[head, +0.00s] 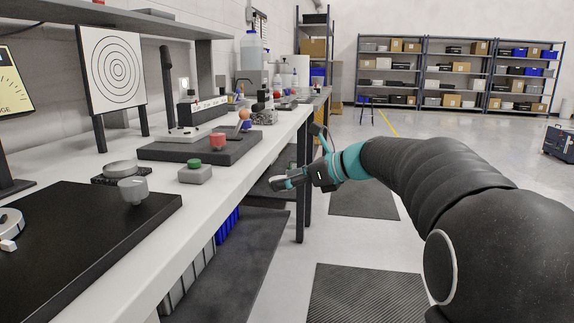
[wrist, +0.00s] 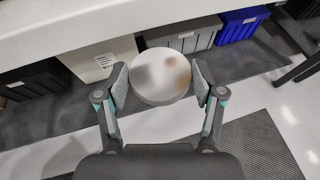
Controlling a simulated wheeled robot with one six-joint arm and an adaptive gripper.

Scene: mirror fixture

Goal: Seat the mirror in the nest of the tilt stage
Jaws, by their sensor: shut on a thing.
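The mirror (wrist: 161,76) is a round disc with a pale, blurry reflecting face. In the wrist view it sits between the two fingers of my gripper (wrist: 160,84), which is shut on its sides. In the head view my gripper (head: 292,180) hangs in the air off the front edge of the bench, over the floor side. The mirror is hard to make out there. On the bench at left, a low round grey piece on a dark base (head: 120,170) and a small grey cup-shaped piece (head: 133,190) stand close together. I cannot tell which piece is the tilt stage.
The white bench (head: 165,235) carries a black board (head: 75,240), a grey box with a green button (head: 195,173) and a dark plate (head: 175,151) with a red piece (head: 218,141). A ringed target (head: 114,68) stands behind. Bins (wrist: 240,24) sit beneath the bench.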

